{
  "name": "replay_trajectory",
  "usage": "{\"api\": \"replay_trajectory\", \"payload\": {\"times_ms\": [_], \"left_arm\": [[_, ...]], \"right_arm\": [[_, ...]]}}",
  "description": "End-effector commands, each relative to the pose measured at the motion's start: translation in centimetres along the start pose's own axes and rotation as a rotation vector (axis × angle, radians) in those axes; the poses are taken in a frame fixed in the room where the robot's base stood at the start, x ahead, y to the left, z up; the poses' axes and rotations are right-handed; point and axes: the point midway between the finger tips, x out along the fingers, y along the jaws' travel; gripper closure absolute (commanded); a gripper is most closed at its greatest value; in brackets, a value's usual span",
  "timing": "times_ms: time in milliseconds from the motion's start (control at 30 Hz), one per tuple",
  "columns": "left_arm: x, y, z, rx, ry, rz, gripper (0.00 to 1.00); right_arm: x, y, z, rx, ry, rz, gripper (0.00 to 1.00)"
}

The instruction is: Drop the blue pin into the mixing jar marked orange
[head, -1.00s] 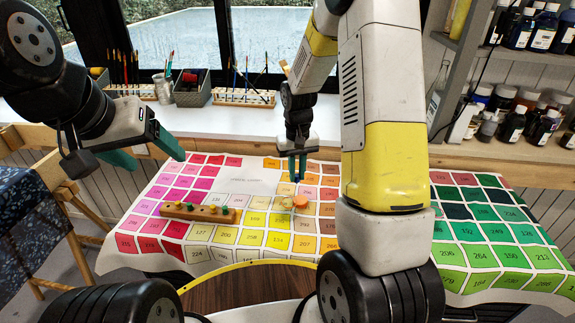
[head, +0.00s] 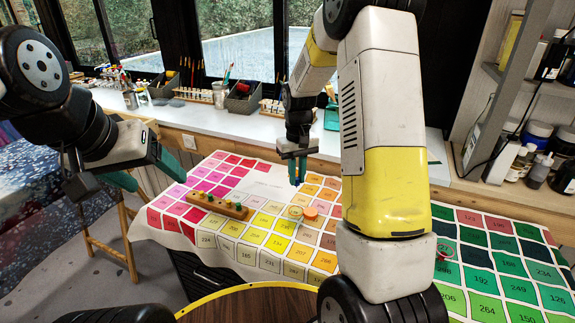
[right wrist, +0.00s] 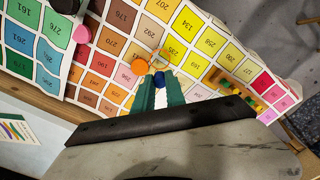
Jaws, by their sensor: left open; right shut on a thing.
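My right gripper (head: 297,184) is shut on the blue pin (right wrist: 159,79), which shows between its green fingertips in the right wrist view. It is held above the chart cloth, behind a small clear jar (head: 294,212) in the head view. A round orange marker (head: 310,213) lies right beside this jar; both also show just beyond the fingertips in the right wrist view, the jar as a yellowish ring (right wrist: 160,60) next to the orange disc (right wrist: 139,67). My left gripper (head: 145,180) is open and empty at the left, away from the jar.
A wooden block (head: 218,206) with several coloured pegs lies on the chart cloth (head: 265,260), left of the jar. A red-rimmed item (head: 445,250) sits on the green swatches, partly hidden by my right arm. Brush racks and a dark bin (head: 243,98) stand on the sill behind.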

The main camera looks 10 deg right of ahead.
Motion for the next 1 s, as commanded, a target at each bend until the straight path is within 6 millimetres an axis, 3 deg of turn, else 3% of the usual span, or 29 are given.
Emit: {"api": "replay_trajectory", "payload": {"times_ms": [1000], "left_arm": [[0.0,0.0,0.0,0.0,0.0,0.0,0.28]], "right_arm": [[6.2,0.0,0.1,0.001,-0.002,0.0,1.0]]}}
